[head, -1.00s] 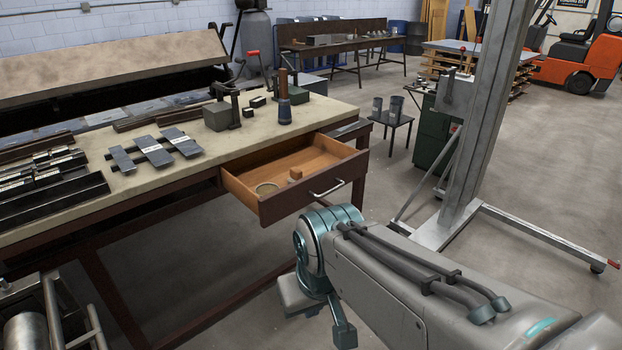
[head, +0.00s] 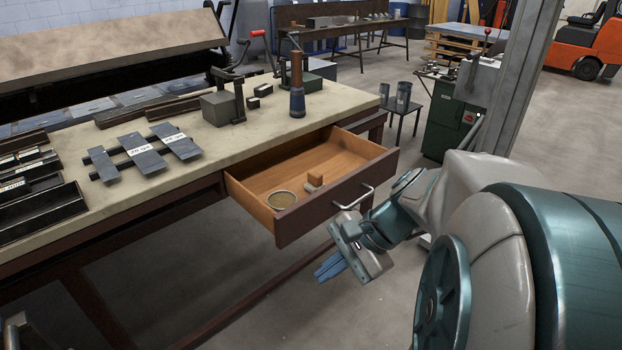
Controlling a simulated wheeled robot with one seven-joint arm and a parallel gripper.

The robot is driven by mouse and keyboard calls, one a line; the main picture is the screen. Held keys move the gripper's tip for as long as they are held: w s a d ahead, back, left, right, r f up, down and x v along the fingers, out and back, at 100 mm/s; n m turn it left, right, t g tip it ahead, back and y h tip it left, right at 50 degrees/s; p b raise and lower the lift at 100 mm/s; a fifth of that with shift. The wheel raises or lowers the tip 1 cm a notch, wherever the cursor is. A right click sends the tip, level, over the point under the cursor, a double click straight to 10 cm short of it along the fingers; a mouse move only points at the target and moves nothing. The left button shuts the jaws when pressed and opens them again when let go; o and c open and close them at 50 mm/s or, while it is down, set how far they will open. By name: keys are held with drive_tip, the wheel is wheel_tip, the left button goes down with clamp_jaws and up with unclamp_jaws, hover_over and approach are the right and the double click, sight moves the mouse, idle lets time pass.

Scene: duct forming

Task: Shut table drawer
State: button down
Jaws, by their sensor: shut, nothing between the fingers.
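The table drawer (head: 312,208) is pulled out from under the worktable (head: 215,150) in the head view. It is a wooden drawer with a dark brown front and a metal handle (head: 353,198). A small round dish (head: 282,200) and a small wooden block (head: 315,178) lie inside it. My gripper (head: 331,269) is shut and empty, its blue fingers pointing down and left. It hangs just in front of and below the drawer front, near the handle. I cannot tell whether any part of it touches the drawer.
On the tabletop are labelled metal plates (head: 143,152), a dark bottle-like tool (head: 297,90), a grey block (head: 217,108) and trays at the left. A grey post (head: 520,80) and green cabinet (head: 452,115) stand to the right. The floor before the drawer is open.

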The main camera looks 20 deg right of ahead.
drive_tip(key=w+d+m+t+y+b, duration=0.2)
drive_tip(key=w+d+m+t, duration=0.15)
drive_tip(key=d+m, duration=0.45)
drive_tip(key=m+t+h+b, duration=0.1)
drive_tip(key=m+t+h, duration=0.2)
drive_tip(key=m+t, duration=0.55)
approach(356, 204)
drive_tip(key=shift+m, duration=0.35)
drive_tip(key=p+x, duration=0.1)
drive_tip(key=x, duration=0.6)
drive_tip(key=shift+h, duration=0.3)
